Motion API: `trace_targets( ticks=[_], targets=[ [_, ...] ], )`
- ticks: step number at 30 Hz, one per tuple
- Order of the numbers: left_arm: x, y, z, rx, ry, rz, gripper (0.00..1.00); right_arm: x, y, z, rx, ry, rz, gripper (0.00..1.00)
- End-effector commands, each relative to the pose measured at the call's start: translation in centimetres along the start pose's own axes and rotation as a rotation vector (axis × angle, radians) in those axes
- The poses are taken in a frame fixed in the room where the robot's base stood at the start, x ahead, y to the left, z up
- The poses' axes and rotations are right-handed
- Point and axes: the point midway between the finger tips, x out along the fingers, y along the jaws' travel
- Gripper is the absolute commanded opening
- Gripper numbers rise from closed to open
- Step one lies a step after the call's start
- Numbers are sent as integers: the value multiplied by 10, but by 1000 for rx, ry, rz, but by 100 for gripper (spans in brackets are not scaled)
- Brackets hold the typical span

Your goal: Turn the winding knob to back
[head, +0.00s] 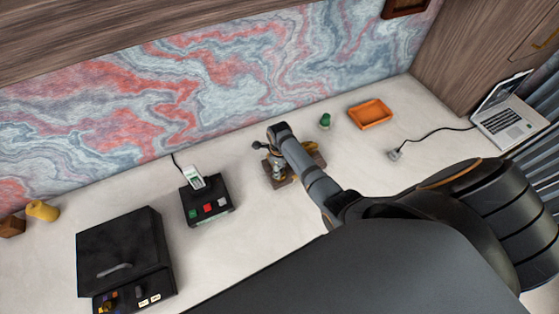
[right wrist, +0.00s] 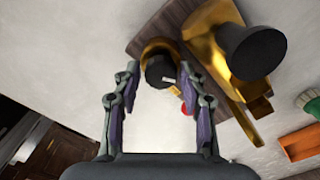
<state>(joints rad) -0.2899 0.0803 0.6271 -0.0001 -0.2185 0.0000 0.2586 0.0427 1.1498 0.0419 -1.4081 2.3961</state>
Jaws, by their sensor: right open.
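A brass device on a dark wooden base (head: 282,181) stands on the desk, partly hidden by my right arm in the head view. In the right wrist view, a small black knob with a pale mark (right wrist: 158,70) sits on a brass mount, and a larger black knob (right wrist: 252,52) stands on the brass body (right wrist: 205,45) to its right. I cannot tell for certain which is the winding knob. My right gripper (right wrist: 160,68) is open, with its fingertips on either side of the small knob; contact cannot be made out. My left gripper is not in view.
A black box with coloured buttons (head: 208,206) stands left of the device, and a larger black case (head: 122,250) is further left. A green object (head: 325,120), an orange tray (head: 370,114) and a laptop (head: 506,115) are to the right.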

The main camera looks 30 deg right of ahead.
Motion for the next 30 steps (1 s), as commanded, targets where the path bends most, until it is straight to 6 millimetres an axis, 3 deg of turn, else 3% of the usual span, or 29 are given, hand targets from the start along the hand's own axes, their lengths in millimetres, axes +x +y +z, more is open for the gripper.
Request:
trace_targets(
  ticks=[5, 14, 23, 30],
  targets=[
    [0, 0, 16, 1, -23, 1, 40, 0, 0, 0, 0, 0, 0, 41],
    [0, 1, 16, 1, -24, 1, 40, 0, 0, 0, 0, 0, 0, 1],
    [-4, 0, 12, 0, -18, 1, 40, -1, 0, 0, -42, 1, 1, 1],
    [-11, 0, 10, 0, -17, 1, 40, -2, 0, 0, -190, 2, 1, 1]
  ],
)
